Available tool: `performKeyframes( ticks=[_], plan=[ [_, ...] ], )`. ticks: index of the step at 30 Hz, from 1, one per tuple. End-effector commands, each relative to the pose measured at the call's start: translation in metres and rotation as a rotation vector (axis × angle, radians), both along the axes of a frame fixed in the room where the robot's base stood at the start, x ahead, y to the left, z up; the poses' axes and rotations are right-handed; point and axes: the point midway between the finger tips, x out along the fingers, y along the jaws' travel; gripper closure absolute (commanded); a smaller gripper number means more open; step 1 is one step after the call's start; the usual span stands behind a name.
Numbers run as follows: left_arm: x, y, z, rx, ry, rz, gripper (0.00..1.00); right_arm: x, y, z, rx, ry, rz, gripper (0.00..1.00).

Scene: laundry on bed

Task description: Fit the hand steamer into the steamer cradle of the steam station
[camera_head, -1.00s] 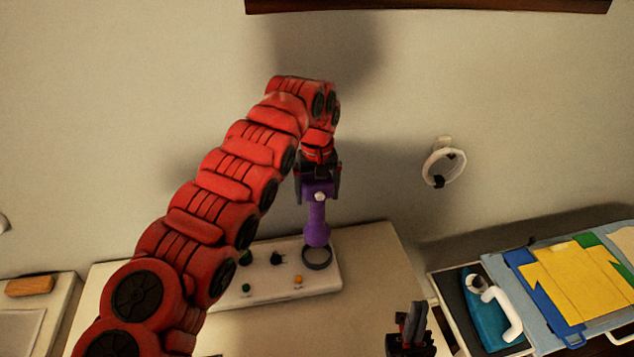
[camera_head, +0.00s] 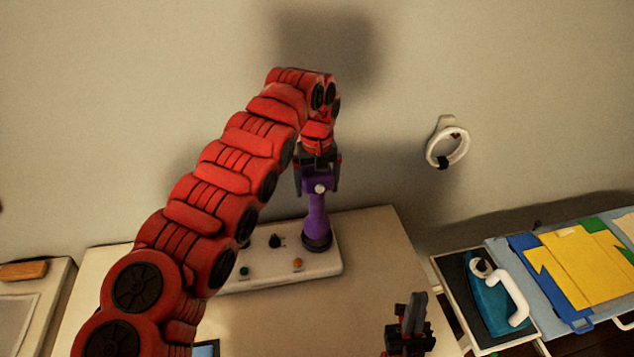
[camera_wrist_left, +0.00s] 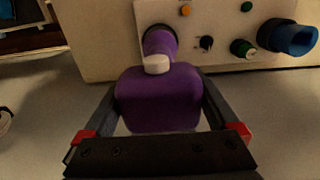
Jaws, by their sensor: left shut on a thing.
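The purple hand steamer (camera_head: 317,215) stands about upright, its lower end in the dark ring of the steamer cradle (camera_head: 317,244) on the white steam station (camera_head: 270,264). How deep it sits, I cannot tell. My left gripper (camera_head: 318,182) is shut on the steamer's wide upper part. In the left wrist view the steamer (camera_wrist_left: 158,98) fills the space between the fingers, and its narrow end reaches the station (camera_wrist_left: 222,20); it hides most of the cradle. My right gripper (camera_head: 411,318) is low in the head view, away from the station; its jaw gap is unclear.
Small knobs, including an orange one (camera_head: 297,262), sit on the station's top beside the cradle. A teal iron (camera_head: 487,303) and folded cloths (camera_head: 575,262) are at right. A white ring (camera_head: 447,148) hangs on the wall. My left arm covers the station's left part.

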Motion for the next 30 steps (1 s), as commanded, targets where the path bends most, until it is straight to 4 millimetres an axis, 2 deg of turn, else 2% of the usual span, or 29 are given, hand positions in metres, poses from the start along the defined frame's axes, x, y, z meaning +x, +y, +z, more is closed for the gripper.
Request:
performKeyframes(
  ticks=[1,6,23,30],
  plan=[
    [0.0004,0.0002,-0.0067,0.0,-0.001,0.0,1.0,0.0,0.0,-0.0061,0.0,0.0,0.0,1.0],
    [0.0006,0.0001,-0.0128,-0.001,-0.002,0.0,1.0,0.0,0.0,-0.0102,0.0,0.0,0.0,1.0],
    [0.0005,0.0,-0.013,-0.001,-0.002,0.0,1.0,0.0,0.0,-0.0099,0.0,0.0,0.0,1.0],
    [0.0002,-0.0001,-0.0146,-0.001,-0.002,0.0,1.0,0.0,0.0,-0.016,0.0,0.0,0.0,1.0]
  ],
)
